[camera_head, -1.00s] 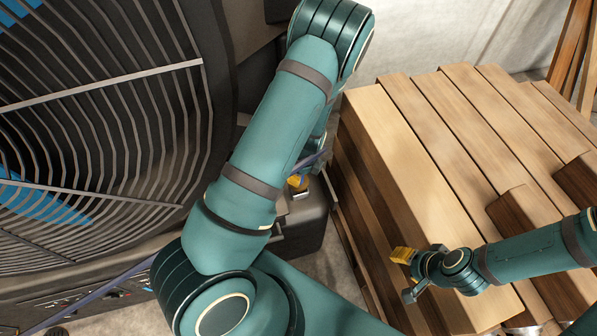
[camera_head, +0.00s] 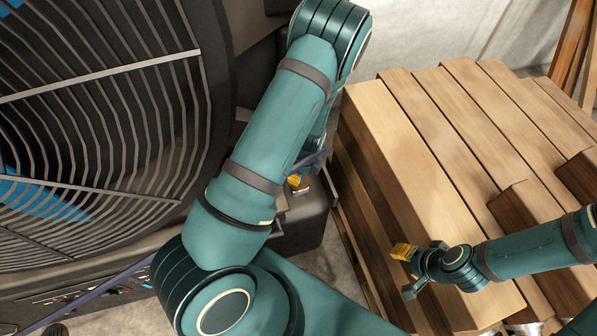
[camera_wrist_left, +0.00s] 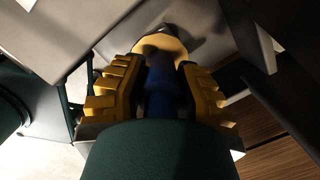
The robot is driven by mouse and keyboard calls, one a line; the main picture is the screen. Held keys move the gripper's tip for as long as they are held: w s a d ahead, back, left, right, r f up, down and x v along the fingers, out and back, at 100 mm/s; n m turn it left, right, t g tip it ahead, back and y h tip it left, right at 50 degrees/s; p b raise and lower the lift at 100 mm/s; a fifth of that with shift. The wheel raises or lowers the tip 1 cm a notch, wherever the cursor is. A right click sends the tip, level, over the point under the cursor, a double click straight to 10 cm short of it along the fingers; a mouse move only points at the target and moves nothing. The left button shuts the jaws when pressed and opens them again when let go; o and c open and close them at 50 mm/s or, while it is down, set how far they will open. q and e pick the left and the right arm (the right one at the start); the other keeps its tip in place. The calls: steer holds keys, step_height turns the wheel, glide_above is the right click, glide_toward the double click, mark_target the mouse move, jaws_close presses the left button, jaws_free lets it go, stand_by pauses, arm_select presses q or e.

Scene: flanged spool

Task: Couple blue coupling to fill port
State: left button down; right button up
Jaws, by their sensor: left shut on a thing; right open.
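In the left wrist view my left gripper (camera_wrist_left: 160,92) has its yellow fingers on both sides of the dark blue coupling (camera_wrist_left: 158,100) and is shut on it. A pale yellow round face (camera_wrist_left: 160,45) lies straight beyond the coupling; it may be the fill port. I cannot tell whether the two touch. In the head view my left arm hides most of this, and only a small yellow part (camera_head: 298,182) shows beside it. My right gripper (camera_head: 405,272) is open and empty over the near edge of the timber stack.
A large dark machine with a round slatted grille (camera_head: 100,130) fills the left. A dark block (camera_head: 305,225) stands beside my left arm. A bluish hose (camera_head: 100,290) runs along the lower left. Stacked timber beams (camera_head: 430,150) fill the right, with a narrow floor gap between.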

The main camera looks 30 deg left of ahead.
arm_select(q)
steer(key=shift+f, duration=0.45)
stand_by(0.3)
steer(key=c, duration=0.7)
jaws_free()
steer(key=shift+c, duration=0.2)
steer(key=r, duration=0.4)
steer(key=d+r, duration=0.1)
steer(key=r, duration=0.2)
steer(key=shift+w, duration=0.1)
steer(key=shift+r, duration=0.25)
